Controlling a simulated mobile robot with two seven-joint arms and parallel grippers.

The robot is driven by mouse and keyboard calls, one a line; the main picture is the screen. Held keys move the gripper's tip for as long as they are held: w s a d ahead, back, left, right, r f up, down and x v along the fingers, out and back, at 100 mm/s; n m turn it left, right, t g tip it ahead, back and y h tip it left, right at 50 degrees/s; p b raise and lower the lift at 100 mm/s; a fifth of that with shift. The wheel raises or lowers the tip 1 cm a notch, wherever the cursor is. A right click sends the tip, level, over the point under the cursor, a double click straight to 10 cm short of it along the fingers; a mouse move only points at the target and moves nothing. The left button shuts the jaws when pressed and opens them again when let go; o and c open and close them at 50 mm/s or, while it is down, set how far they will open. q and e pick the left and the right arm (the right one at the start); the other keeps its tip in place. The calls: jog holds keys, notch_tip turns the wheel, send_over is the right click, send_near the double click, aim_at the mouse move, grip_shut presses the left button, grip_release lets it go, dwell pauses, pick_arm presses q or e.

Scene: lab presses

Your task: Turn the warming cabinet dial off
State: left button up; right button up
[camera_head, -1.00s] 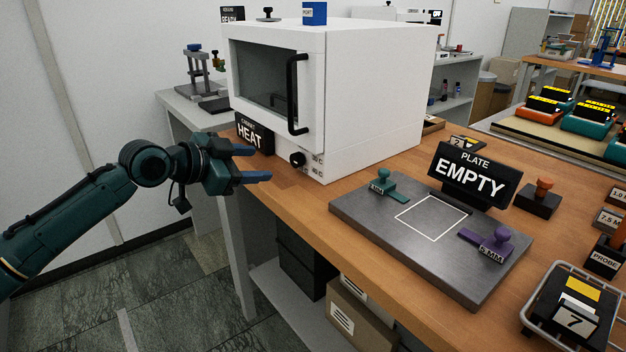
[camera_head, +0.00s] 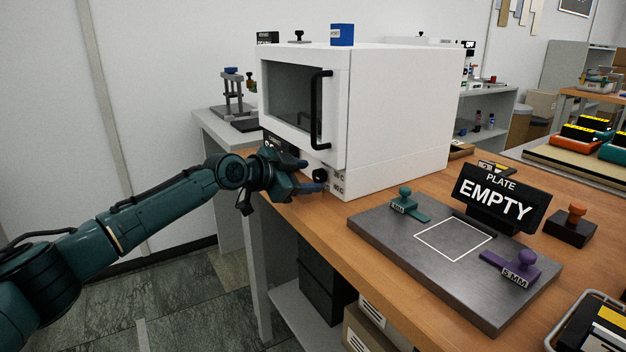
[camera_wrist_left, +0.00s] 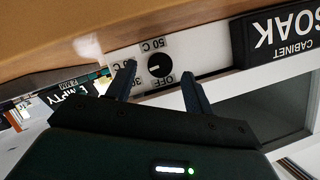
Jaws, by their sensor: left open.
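The warming cabinet (camera_head: 400,120) is a white box with a dark window and black handle, its door shut. Its black round dial (camera_head: 320,175) is low on the front, and shows clearly in the left wrist view (camera_wrist_left: 160,65), upside down. Labels around it include 50 C and OFF; a pale mark on the dial seems to point left there. My left gripper (camera_head: 304,176) is open, its two blue fingers on either side of the dial in the wrist view (camera_wrist_left: 158,73). Contact cannot be told. The cabinet sign (camera_wrist_left: 285,35) reads SOAK. My right gripper is out of view.
A grey plate (camera_head: 375,225) with a white square, stamps and an EMPTY sign (camera_head: 500,200) lies on the wooden bench right of the cabinet. A blue block (camera_head: 342,35) sits on the cabinet top. A press (camera_head: 236,95) stands behind left.

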aim_at(319, 176)
pick_arm(q)
jog(key=shift+x, duration=1.3)
jog(key=shift+c, duration=0.3)
jog(key=c, duration=0.9)
